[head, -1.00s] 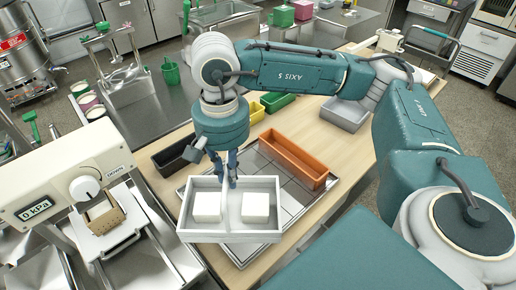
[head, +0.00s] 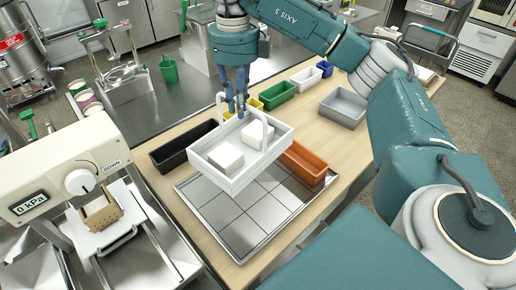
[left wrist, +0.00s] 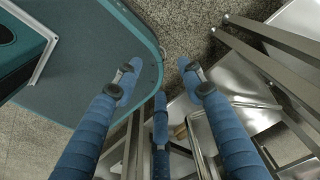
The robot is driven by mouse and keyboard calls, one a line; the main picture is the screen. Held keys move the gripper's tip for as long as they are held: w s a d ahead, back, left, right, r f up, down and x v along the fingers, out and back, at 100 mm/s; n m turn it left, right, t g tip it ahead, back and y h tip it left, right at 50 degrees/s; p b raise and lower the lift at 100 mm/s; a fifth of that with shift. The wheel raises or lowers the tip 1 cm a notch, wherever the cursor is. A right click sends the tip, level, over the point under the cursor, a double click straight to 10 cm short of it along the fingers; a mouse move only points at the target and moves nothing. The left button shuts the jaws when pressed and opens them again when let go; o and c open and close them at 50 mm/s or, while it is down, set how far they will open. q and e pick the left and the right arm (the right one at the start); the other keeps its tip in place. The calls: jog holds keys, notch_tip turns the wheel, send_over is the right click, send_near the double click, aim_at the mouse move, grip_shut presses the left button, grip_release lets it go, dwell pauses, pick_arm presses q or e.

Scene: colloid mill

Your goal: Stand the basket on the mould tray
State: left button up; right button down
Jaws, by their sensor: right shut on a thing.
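The white basket (head: 232,179) is an open box with a tall handle and two white blocks (head: 257,134) inside. My right gripper (head: 236,108) is shut on the basket's handle from above, in the head view. The basket hangs in front of the far part of the mould tray, a silver tray (head: 235,233) marked with a grid on the wooden table. The basket looks raised, and it hides the tray's far part. My left gripper (left wrist: 160,75) shows in the left wrist view with its fingers spread and nothing between them.
A black bin (head: 178,152) stands left of the basket and an orange bin (head: 305,165) right of it. Green (head: 278,96), yellow and grey bins (head: 343,108) stand behind. A press with a 0 kPa display (head: 65,185) stands at the left. The tray's near part is bare.

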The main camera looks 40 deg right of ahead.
jog(key=shift+w+d+r+m, duration=0.1)
jog(key=shift+d+r+m, duration=0.1)
jog(key=shift+m, duration=0.2)
jog(key=shift+f, duration=0.25)
jog(key=b, duration=0.1)
send_over(243, 151)
jog(key=f, duration=0.8)
jog(key=shift+a+f, duration=0.1)
jog(key=shift+a, duration=0.1)
jog(key=shift+m, duration=0.3)
notch_tip(243, 151, down, 6)
jog(key=shift+d+p, duration=0.1)
jog(key=shift+p, duration=0.4)
jog(key=shift+f+p, duration=0.65)
jog(key=shift+f, duration=2)
pick_arm(q)
jog(key=shift+s+a+r, duration=0.15)
jog(key=shift+s+r, duration=0.4)
jog(key=shift+f, duration=0.1)
